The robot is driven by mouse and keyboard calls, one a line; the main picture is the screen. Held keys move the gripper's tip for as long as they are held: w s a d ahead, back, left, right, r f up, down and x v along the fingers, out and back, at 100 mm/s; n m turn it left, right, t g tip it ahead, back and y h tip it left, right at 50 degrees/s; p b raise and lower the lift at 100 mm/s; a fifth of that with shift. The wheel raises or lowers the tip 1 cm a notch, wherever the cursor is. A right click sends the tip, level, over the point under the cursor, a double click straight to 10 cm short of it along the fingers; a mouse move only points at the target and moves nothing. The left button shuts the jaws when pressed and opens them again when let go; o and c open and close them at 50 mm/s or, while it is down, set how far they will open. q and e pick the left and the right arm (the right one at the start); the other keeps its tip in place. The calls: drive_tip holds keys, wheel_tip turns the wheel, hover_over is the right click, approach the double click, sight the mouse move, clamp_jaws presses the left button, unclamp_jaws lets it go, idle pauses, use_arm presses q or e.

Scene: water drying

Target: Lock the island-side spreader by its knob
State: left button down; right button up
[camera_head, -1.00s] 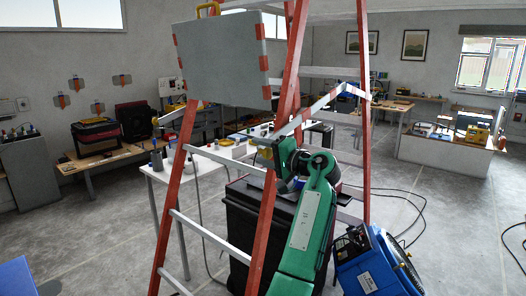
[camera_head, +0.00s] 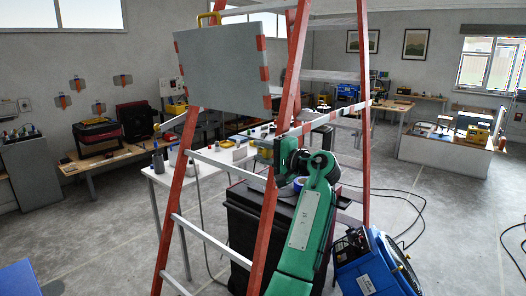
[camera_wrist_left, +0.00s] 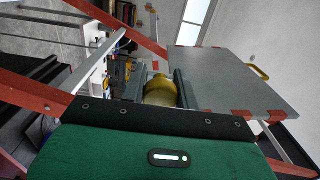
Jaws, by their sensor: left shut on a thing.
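The red-railed stepladder (camera_head: 175,190) stands in front of me with grey steps. A pale spreader bar (camera_head: 340,113) runs nearly straight between its right-hand rails. My left gripper (camera_head: 265,152), on the green arm, is beside the red rail below this bar. In the left wrist view, its two grey fingers are shut on a round yellow knob (camera_wrist_left: 160,92). The fingers hide part of the knob, and its link to the bar is not clear. Another short pale bar (camera_head: 172,121) with a yellow end juts out past the left rail. My right gripper is not in view.
A grey panel (camera_head: 222,65) with red edge marks and a yellow handle hangs at the ladder's top. A black bin (camera_head: 250,215) and a blue machine (camera_head: 372,265) stand close to my arm. Cables lie on the floor at right. Open floor (camera_head: 95,235) lies left.

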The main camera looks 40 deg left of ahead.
use_arm(q)
drive_tip(key=shift+r+m, duration=0.3)
drive_tip(key=shift+r, duration=0.05)
drive_tip(key=c, duration=1.1)
unclamp_jaws()
drive_tip(key=shift+d+f, duration=0.1)
drive_tip(key=shift+d, duration=0.1)
drive_tip(key=d+b, duration=0.1)
drive_tip(key=d, duration=0.3)
drive_tip(key=d+b, duration=0.2)
drive_tip(key=d, duration=0.3)
drive_tip(key=s+d+b, duration=0.1)
drive_tip(key=d, duration=0.3)
drive_tip(key=shift+d, duration=0.25)
